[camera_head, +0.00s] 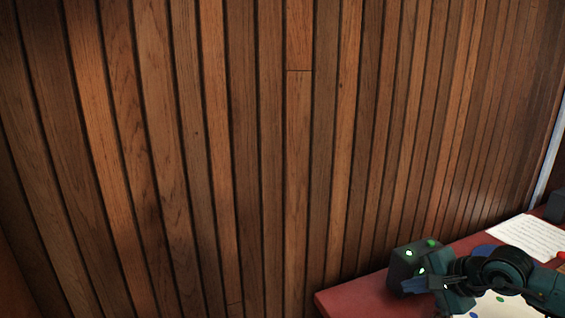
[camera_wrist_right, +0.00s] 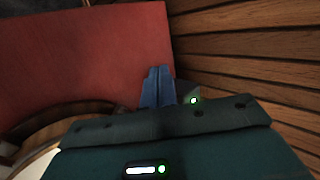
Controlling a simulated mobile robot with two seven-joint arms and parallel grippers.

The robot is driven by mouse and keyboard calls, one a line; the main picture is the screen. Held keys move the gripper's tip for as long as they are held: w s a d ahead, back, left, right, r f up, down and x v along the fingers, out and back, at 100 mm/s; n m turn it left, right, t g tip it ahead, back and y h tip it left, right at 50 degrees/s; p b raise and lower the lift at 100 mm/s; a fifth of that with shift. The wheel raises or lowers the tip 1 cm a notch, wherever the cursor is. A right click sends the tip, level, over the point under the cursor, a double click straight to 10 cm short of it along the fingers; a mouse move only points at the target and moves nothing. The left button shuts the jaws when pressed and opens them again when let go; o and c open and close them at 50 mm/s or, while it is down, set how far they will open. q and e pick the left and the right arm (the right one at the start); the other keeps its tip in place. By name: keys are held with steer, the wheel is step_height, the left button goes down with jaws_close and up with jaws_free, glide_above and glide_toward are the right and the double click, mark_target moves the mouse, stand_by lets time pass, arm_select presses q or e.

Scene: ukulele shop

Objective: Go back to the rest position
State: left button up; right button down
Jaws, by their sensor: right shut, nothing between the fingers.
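My right gripper (camera_head: 413,286) is at the lower right of the head view, over the red table (camera_head: 345,298), with its arm coming in from the right edge. Its blue fingers also show in the right wrist view (camera_wrist_right: 158,88), closed together with nothing between them. My left gripper is not in view.
A wall of vertical wooden slats (camera_head: 220,150) fills most of the head view, behind the table. A printed white sheet (camera_head: 530,237) lies at the table's right. A curved wooden rim (camera_wrist_right: 95,112) shows at the left in the wrist view. Bare red tabletop (camera_wrist_right: 90,50) lies past it.

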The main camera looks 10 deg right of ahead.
steer(key=s+a+f+m+t+y+p, duration=0.1)
steer(key=s+a+m+t+y, duration=0.25)
steer(key=a+m, duration=0.8)
steer(key=s+a+m+t+y+p, duration=0.2)
steer(key=s+a+m+y, duration=0.2)
steer(key=a+m, duration=0.7)
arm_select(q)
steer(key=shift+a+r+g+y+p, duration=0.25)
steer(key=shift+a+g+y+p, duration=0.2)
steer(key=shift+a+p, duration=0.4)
arm_select(e)
steer(key=s+d+f+m+g+h, duration=0.1)
steer(key=s+f+m+h, duration=0.3)
steer(key=m, duration=1.2)
steer(key=s+d+f+m+g+h, duration=0.2)
steer(key=s+d+f+m+h, duration=0.2)
steer(key=s+f+m, duration=0.5)
step_height(320, 180, down, 2)
steer(key=m, duration=0.8)
steer(key=shift+s, duration=0.15)
